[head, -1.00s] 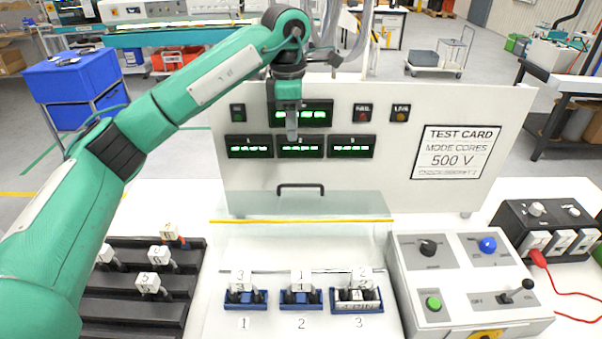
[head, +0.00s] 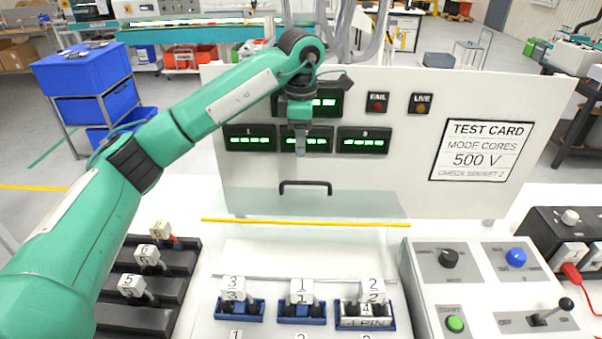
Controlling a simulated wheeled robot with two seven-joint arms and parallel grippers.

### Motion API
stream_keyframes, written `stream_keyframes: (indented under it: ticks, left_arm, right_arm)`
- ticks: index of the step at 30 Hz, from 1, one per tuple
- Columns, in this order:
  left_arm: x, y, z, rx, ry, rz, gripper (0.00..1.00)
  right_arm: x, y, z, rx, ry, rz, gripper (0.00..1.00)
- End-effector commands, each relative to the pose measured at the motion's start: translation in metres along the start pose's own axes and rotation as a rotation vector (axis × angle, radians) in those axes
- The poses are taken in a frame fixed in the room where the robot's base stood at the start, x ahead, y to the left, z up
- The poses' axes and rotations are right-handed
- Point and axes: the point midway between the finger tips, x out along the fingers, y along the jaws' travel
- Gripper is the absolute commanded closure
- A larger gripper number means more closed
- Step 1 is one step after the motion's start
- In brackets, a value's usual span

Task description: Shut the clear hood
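The clear hood (head: 370,203) is a faintly tinted see-through sheet in front of the white test panel. It stands raised behind the sockets, with a yellow strip (head: 300,222) across it. A black bar handle (head: 305,187) shows just above the strip. My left gripper (head: 300,153) points down above the handle, apart from it in the picture. It is seen edge-on, so its finger opening cannot be made out. My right gripper is not in view. Blue sockets (head: 240,312) holding white numbered plugs stand in front of the hood, uncovered.
A black stepped rack (head: 180,290) with numbered plugs is at left, beneath my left arm. A grey control box (head: 485,300) with knobs, a green button and a lever stands at right. A black box with a red lead (head: 545,235) is beyond it.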

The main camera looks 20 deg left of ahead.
Motion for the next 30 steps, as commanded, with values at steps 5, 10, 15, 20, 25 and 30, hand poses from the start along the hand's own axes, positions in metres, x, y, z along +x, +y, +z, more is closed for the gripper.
stream_keyframes:
  ticks: [5,10,15,20,25,30]
  left_arm:
    - [0.035,-0.001,-0.001,-0.001,0.002,-0.004,0.68]
    - [0.067,-0.001,-0.001,0.000,0.001,-0.004,0.68]
    - [0.089,0.000,0.000,-0.001,0.001,-0.002,0.68]
    - [0.099,0.000,0.000,-0.001,0.000,0.000,0.68]
    - [0.101,0.000,0.000,0.000,0.000,0.000,0.68]
    - [0.101,0.000,0.000,0.000,0.000,0.000,0.82]
  right_arm:
    - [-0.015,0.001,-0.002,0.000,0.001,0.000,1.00]
    - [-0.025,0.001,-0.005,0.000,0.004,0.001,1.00]
    - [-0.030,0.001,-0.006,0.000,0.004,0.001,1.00]
    - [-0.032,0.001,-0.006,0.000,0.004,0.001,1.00]
    - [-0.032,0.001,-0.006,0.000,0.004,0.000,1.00]
    - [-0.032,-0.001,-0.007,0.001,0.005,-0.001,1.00]
